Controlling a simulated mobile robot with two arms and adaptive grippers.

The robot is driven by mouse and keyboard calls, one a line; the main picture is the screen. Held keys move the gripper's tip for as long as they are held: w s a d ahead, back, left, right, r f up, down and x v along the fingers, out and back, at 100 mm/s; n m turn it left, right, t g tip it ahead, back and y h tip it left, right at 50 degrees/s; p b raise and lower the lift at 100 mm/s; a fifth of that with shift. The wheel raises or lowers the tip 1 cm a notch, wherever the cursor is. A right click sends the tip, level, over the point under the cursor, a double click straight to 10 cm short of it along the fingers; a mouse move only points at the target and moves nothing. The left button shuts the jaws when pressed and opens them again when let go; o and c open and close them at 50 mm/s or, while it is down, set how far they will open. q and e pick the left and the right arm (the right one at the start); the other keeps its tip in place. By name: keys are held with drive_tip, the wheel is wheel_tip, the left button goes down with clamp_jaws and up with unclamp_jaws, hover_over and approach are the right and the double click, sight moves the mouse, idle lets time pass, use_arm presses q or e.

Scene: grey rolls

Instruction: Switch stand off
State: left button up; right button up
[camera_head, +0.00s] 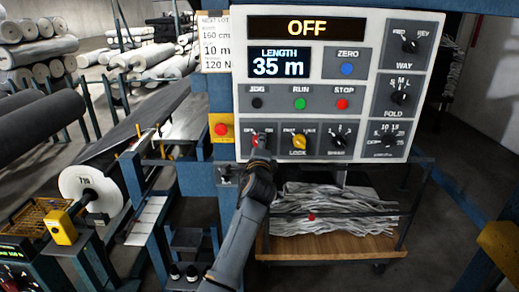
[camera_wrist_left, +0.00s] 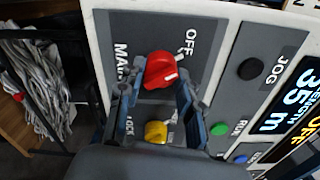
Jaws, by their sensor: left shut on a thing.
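The control panel (camera_head: 318,85) is upright in front of me, and its top display (camera_head: 307,28) reads OFF. The red main switch knob (camera_head: 255,139) is at the panel's lower left, partly hidden by my gripper. In the left wrist view the red knob (camera_wrist_left: 160,70) has a white mark and sits by the letters OFF. My left gripper (camera_head: 262,150) is at this knob. In the wrist view its fingers (camera_wrist_left: 158,92) lie on either side of the knob, shut on it. My right gripper is not in view.
Close to the red knob is the yellow lock knob (camera_head: 299,142). JOG, RUN and STOP buttons sit above. A red button on a yellow box (camera_head: 221,129) is left of the panel. Below stands a cart (camera_head: 330,246) with grey strips. Large grey rolls (camera_head: 38,128) fill the left.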

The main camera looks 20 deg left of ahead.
use_arm(q)
drive_tip(key=shift+n+b, duration=0.4)
drive_tip(key=shift+n, duration=0.8)
drive_tip(key=o, duration=1.2)
drive_tip(key=v, duration=1.2)
drive_tip(key=shift+r, duration=0.1)
